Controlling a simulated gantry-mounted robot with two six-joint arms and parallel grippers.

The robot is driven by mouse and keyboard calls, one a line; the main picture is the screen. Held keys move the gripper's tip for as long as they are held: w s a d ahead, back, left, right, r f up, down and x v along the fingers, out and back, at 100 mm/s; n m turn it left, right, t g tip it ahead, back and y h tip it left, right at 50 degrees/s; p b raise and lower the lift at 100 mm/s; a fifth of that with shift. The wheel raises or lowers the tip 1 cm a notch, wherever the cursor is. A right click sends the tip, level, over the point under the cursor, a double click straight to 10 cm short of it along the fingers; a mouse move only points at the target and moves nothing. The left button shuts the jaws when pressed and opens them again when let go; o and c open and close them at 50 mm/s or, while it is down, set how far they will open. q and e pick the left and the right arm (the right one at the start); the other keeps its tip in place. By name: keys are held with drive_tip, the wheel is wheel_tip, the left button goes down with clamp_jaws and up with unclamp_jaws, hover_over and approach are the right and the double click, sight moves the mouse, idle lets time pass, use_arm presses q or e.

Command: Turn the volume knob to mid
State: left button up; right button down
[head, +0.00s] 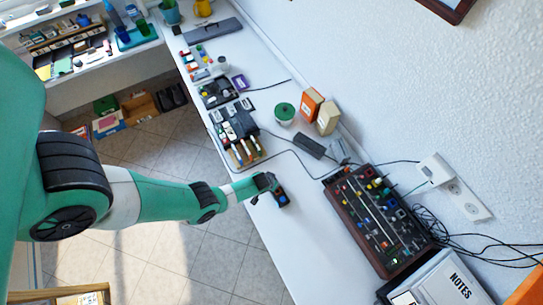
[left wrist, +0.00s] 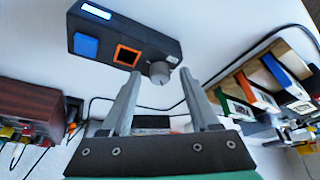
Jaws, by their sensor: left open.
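A small dark box has a grey round knob (left wrist: 160,72) at one end, a blue square button (left wrist: 86,46), an orange-framed square (left wrist: 127,55) and a lit display (left wrist: 96,11). In the head view the dark box (head: 282,199) lies near the front edge of the white table, partly hidden by my left gripper (head: 267,183). In the left wrist view my left gripper (left wrist: 160,80) is open, its two fingertips on either side of the knob with gaps showing. I cannot tell how deep the knob is between them. The knob's pointer mark is not readable. My right gripper is not in view.
A wood-sided mixer panel (head: 378,220) with many knobs stands to the right, a notes binder (head: 440,282) below it. A rack of coloured items (head: 238,135) is farther back. A black cable (left wrist: 95,102) runs behind the fingers. White table (head: 300,250) is clear in front.

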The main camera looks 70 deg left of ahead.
use_arm(q)
clamp_jaws()
drive_tip(key=shift+s+m, duration=0.1)
drive_tip(key=shift+m, duration=0.3)
drive_tip(key=shift+a+m+t+h, duration=0.1)
drive_tip(key=shift+m+t+h, duration=0.3)
drive_tip(key=shift+m, duration=1.3)
drive_tip(key=shift+s+a+m+t+h+b, duration=0.15)
drive_tip(key=shift+m+h+b, duration=0.4)
drive_tip(key=shift+m, duration=0.65)
drive_tip(key=shift+w+a+m+t+h+b, duration=0.15)
drive_tip(key=shift+m+h+b, duration=0.15)
drive_tip(key=shift+m+h, duration=0.65)
drive_tip(key=shift+s+d+m+y, duration=0.1)
drive_tip(key=shift+m+y, duration=0.2)
drive_tip(key=shift+m, duration=0.05)
